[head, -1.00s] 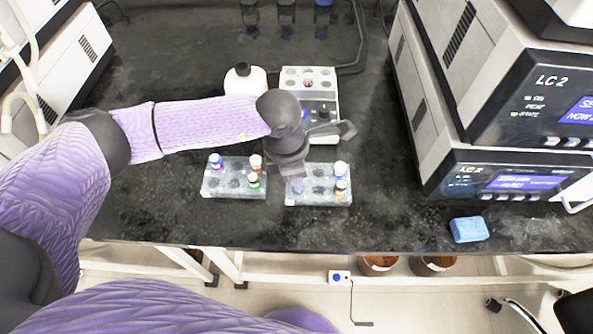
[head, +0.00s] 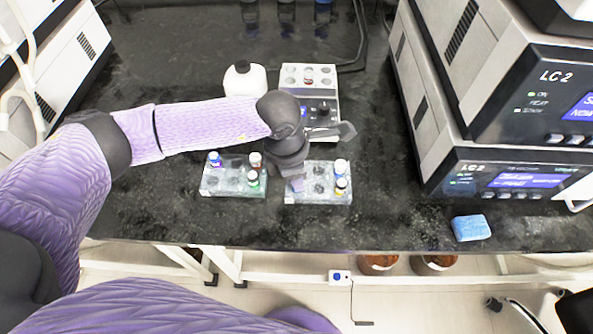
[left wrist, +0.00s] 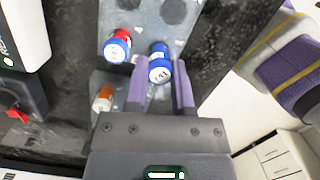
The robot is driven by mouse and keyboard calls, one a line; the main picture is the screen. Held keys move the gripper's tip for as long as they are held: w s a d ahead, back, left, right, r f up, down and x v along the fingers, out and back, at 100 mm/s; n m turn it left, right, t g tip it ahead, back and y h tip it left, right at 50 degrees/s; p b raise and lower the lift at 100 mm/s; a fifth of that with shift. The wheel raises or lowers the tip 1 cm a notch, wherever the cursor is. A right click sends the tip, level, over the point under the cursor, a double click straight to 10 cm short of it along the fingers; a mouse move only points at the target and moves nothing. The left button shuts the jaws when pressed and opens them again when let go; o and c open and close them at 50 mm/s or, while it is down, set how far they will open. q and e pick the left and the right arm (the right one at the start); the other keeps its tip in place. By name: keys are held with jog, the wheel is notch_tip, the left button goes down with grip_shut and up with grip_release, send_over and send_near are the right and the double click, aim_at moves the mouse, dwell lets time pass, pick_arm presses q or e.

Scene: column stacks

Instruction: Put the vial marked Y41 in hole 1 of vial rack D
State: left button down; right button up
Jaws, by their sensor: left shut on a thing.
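In the left wrist view, my left gripper (left wrist: 160,95) is shut on a blue-capped vial (left wrist: 160,68). The mark on its cap is small and seems to end in 41. In the head view, my left gripper (head: 297,186) points down at the left part of the right-hand grey rack (head: 320,198); its held vial is hidden there. I cannot tell how deep the vial sits in a hole. No rack letter is readable. My right gripper is out of view.
Behind are a white bottle (head: 245,82) and a grey device (head: 318,132) with a holed top. LC 2 instruments (head: 510,180) and a blue sponge (head: 470,228) are at right. Bench between them is clear.

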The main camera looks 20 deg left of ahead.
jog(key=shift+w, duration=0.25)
pick_arm(q)
jog(key=shift+f, duration=0.15)
jog(key=shift+f+b, duration=0.4)
jog(key=shift+f, duration=0.1)
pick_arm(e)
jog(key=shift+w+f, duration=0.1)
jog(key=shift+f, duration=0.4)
pick_arm(q)
jog(key=shift+c, duration=2)
grip_release()
jog(key=o, duration=0.3)
jog(key=shift+r, duration=0.1)
jog(key=shift+r, duration=0.1)
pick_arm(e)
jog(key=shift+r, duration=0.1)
